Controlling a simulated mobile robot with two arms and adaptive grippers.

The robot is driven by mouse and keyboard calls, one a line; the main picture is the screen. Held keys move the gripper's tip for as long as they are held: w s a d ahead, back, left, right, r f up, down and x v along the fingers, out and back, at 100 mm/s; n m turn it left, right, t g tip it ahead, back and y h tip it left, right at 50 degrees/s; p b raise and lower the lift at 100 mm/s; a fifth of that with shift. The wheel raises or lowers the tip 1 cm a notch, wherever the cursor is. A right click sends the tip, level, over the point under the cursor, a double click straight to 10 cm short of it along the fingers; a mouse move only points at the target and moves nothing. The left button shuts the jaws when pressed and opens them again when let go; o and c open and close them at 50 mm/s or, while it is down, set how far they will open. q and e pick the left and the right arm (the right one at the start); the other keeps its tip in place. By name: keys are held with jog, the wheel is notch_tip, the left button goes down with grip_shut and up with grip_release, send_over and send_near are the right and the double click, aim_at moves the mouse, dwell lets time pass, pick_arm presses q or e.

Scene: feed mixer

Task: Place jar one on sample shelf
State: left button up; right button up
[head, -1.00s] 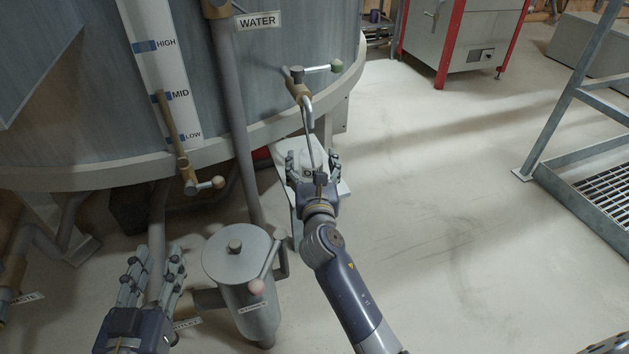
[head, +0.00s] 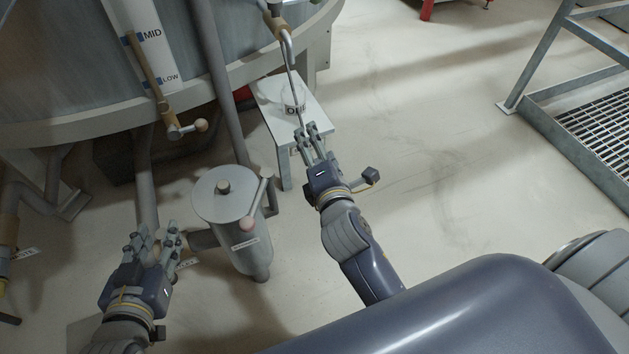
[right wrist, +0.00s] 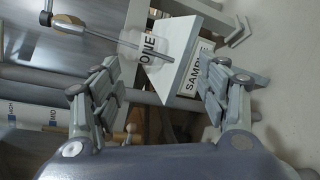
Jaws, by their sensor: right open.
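Jar one (head: 293,102), a small clear jar labelled ONE, stands on the small white shelf (head: 268,98), close to a thin bent spout. In the right wrist view, jar one (right wrist: 150,48) and the shelf's SAMPLE label (right wrist: 195,72) show beyond my fingers. My right gripper (head: 312,133) is open and empty, just in front of the jar at the shelf's near edge. In the right wrist view, the right gripper's (right wrist: 165,68) fingers are spread apart. My left gripper (head: 155,237) is open and empty at the lower left, away from the shelf.
A grey lidded canister (head: 226,197) with a ball-ended handle stands between my grippers. The big tank (head: 60,80), its pipes and a valve lever (head: 185,128) are at the upper left. Metal steps (head: 590,120) are at the right. The floor (head: 450,180) right of the shelf is clear.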

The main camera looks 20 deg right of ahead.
jog(key=s+a+m+g+y, duration=0.1)
jog(key=s+m, duration=0.3)
jog(key=m, duration=0.5)
jog(key=s+a+m+g+y, duration=0.1)
jog(key=s+a+m+y, duration=0.2)
jog(key=m, duration=0.6)
jog(key=s+y, duration=0.1)
jog(key=s, duration=0.1)
jog(key=shift+s+y, duration=0.3)
